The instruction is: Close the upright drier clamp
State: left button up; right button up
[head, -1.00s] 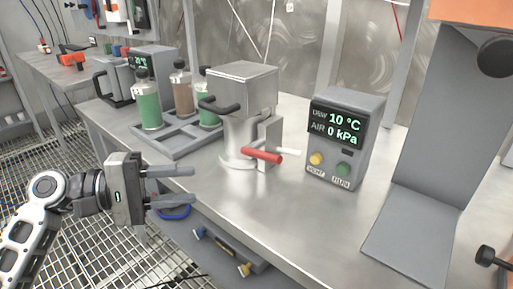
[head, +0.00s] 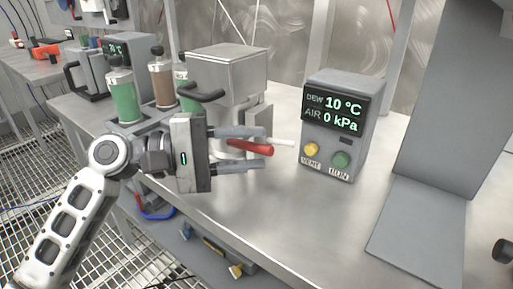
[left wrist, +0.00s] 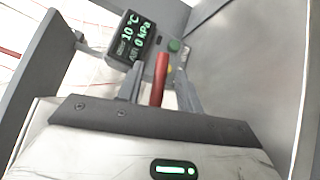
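The upright drier (head: 226,75) is a steel box-topped vessel with a black handle, standing on the bench; my left gripper partly hides its lower part. Its clamp has a red handle (head: 252,148) that sticks out low at the right, with a pale bar (head: 282,142) beside it. My left gripper (head: 258,141) is open, with one finger on each side of the red handle. In the left wrist view the red handle (left wrist: 160,78) also lies between the two fingers. I cannot tell whether either finger touches it.
A grey control box (head: 340,125) reading 10 °C and 0 kPa stands right of the drier. A rack of bottles (head: 125,98) stands to its left. A tall grey stand (head: 435,150) is at the right. The front bench top is clear.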

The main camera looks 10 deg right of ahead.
pick_arm(q)
jog(key=shift+d, duration=0.85)
grip_shut()
